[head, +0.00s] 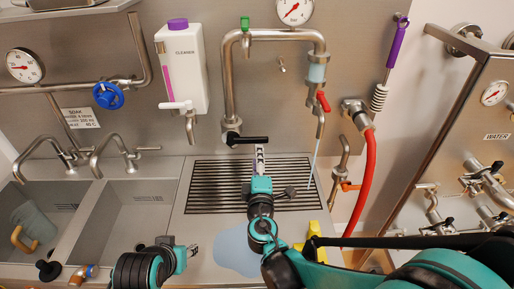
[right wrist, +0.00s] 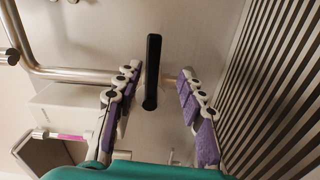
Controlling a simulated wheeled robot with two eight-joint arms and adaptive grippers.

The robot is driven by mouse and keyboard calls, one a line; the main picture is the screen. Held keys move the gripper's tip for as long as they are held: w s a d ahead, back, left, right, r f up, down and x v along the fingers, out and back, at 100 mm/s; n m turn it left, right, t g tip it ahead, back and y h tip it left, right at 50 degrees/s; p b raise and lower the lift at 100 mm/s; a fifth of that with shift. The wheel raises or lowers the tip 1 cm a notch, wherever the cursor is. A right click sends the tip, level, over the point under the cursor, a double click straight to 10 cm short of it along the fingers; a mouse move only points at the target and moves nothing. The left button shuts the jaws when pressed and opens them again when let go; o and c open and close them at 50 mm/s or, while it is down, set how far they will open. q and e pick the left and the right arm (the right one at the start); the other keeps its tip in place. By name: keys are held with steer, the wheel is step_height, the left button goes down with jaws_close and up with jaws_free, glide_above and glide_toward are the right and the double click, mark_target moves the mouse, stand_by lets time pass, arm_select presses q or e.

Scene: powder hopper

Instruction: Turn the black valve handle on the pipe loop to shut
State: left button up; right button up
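The black valve handle (head: 250,140) sits at the lower end of the steel pipe loop (head: 229,85), pointing right in the head view. My right gripper (head: 260,153) is just below it there. In the right wrist view the black handle (right wrist: 152,72) stands between the spread fingers of my right gripper (right wrist: 160,78), nearer the left finger. I cannot tell whether that finger touches it. My left gripper (head: 190,252) is low in the head view, away from the valve; its fingers are too small to read.
A thin stream falls from the spout with the red lever (head: 323,102) onto the drain grate (head: 215,185). A puddle (head: 235,255) and a yellow object (head: 313,234) lie in front. The cleaner bottle (head: 182,68) hangs left of the loop; a red hose (head: 367,175) hangs right.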

steer(key=s, duration=0.4)
steer(key=shift+s, duration=0.15)
stand_by(0.5)
